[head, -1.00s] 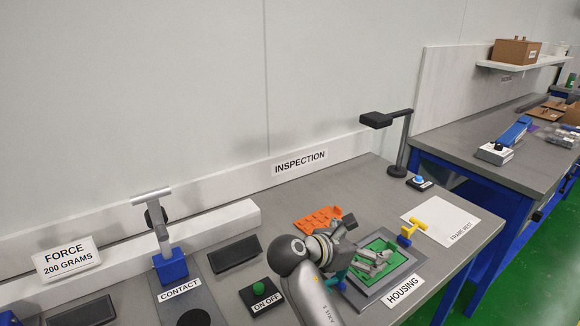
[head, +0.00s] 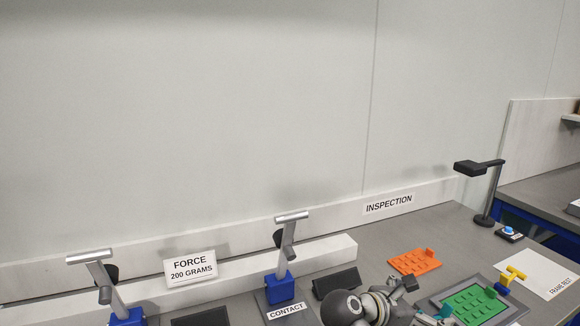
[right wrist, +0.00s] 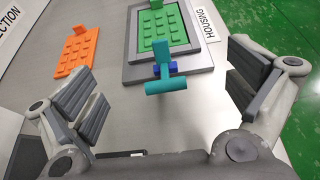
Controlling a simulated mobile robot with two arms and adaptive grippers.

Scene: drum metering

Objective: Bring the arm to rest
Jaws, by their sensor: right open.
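My right gripper (right wrist: 168,95) is open and empty in the right wrist view, its two padded fingers wide apart above the grey bench. In the head view my right arm shows at the bottom edge, with the gripper partly cut off. Ahead of the gripper, the green studded plate (right wrist: 150,28) sits in the grey housing fixture (right wrist: 185,68); the plate also shows in the head view (head: 470,304). A teal T-shaped handle (right wrist: 166,84) stands at the fixture's near edge, between the fingers in the picture; I see no contact. My left gripper is not in view.
An orange studded plate (head: 414,262) lies left of the fixture. A yellow T-handle (head: 514,273) stands by the white frame rest sheet (head: 545,275). A lamp-like stand (head: 487,192) is at the back right. The contact post (head: 283,265) stands left of my arm.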

